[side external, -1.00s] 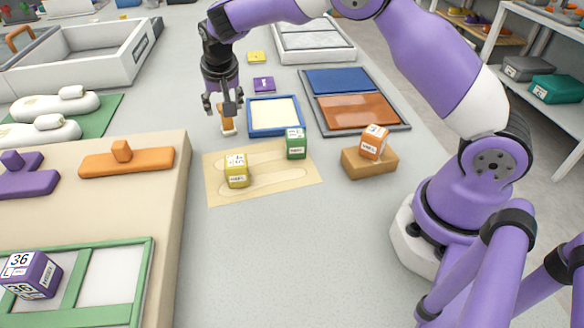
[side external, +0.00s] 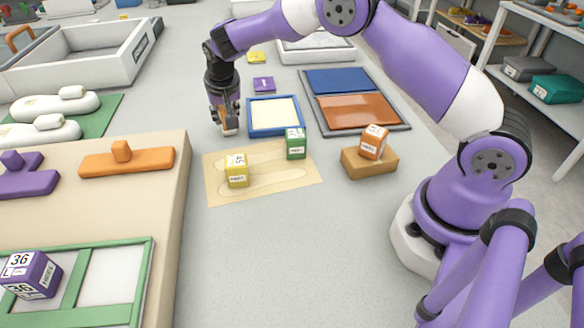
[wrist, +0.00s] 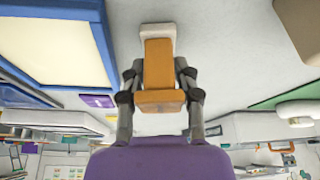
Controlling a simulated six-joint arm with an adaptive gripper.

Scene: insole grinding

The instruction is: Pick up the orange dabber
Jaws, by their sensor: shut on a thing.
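The orange dabber (wrist: 160,62) has an orange body and a white end. In the wrist view it lies between the two fingers of my gripper (wrist: 159,85), which are shut on its sides. In the side external view my gripper (side external: 226,116) is low over the table, left of the blue-framed tray, and hides most of the dabber. The dabber's white lower end (side external: 230,132) shows beneath the fingers, at or very near the table surface; I cannot tell if it touches.
The blue-framed cream tray (side external: 273,131) is close on the right. A tan insole sheet (side external: 265,188) with a yellow cube (side external: 237,172) and a green cube (side external: 295,146) lies in front. An orange cube (side external: 373,143) sits on a brown block (side external: 369,165). The table's front middle is clear.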

